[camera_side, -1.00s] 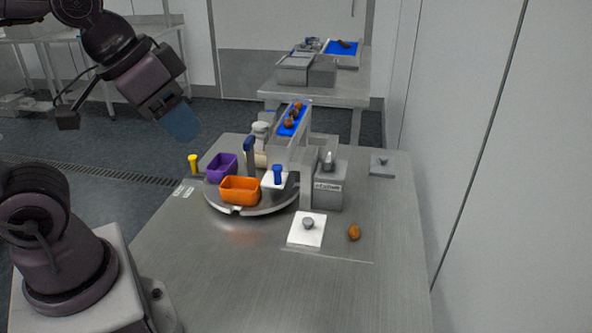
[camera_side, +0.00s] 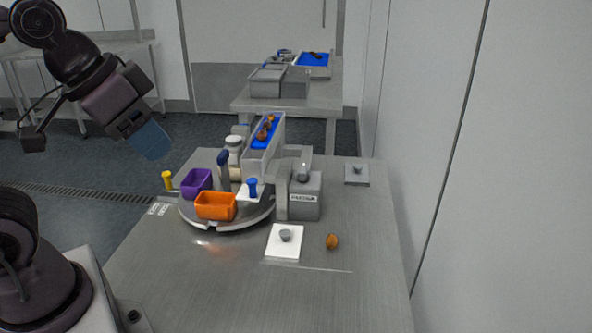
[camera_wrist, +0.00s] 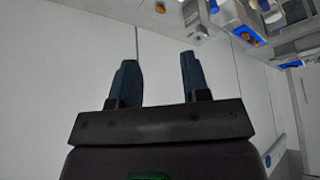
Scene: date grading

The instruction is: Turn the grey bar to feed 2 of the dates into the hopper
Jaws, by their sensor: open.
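Several brown dates (camera_side: 264,132) lie on the blue-lined sloping chute (camera_side: 256,160). A grey box with a lettered label (camera_side: 306,207) stands at the chute's right, and an upright grey bar (camera_side: 282,193) is at its left face. I cannot tell for sure which part is the hopper. One loose date (camera_side: 332,242) lies on the table in front of the box. My gripper (camera_side: 152,140) is at the upper left, raised and well away from the chute and bar. Its blue fingers are apart and empty in the wrist view (camera_wrist: 158,80).
A round turntable (camera_side: 205,222) carries an orange tray (camera_side: 215,212) and a purple tray (camera_side: 196,188). A white plate with a knob (camera_side: 283,251) lies in front, and a grey knobbed plate (camera_side: 357,182) at the back right. The front of the steel table (camera_side: 250,300) is clear.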

